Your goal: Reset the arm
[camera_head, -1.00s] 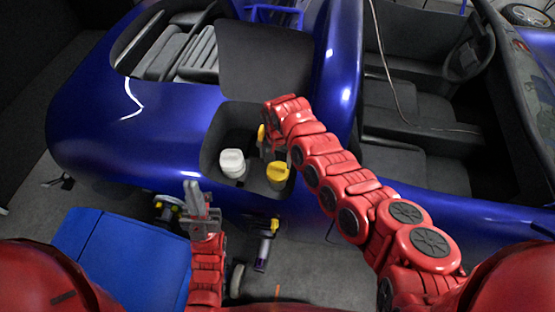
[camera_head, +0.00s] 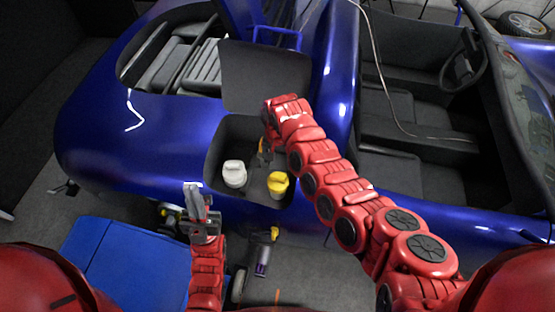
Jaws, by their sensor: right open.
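My right arm reaches from the lower right over the blue car's open compartment (camera_head: 222,150). Its gripper (camera_head: 262,160) points down inside the compartment, behind the yellow-capped container, and is open; its fingertips are small and partly hidden by the arm. My left gripper (camera_head: 194,196) points up in front of the car body, to the left of the compartment. Its fingers look close together, and I cannot tell whether they are shut. It holds nothing that I can see.
A white-capped container (camera_head: 234,173) and a yellow-capped one (camera_head: 278,185) stand in the compartment. The dark lid (camera_head: 265,78) is raised behind it. A blue box-like surface (camera_head: 125,262) is at lower left. A tool with a yellow end (camera_head: 262,258) is below the car's edge.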

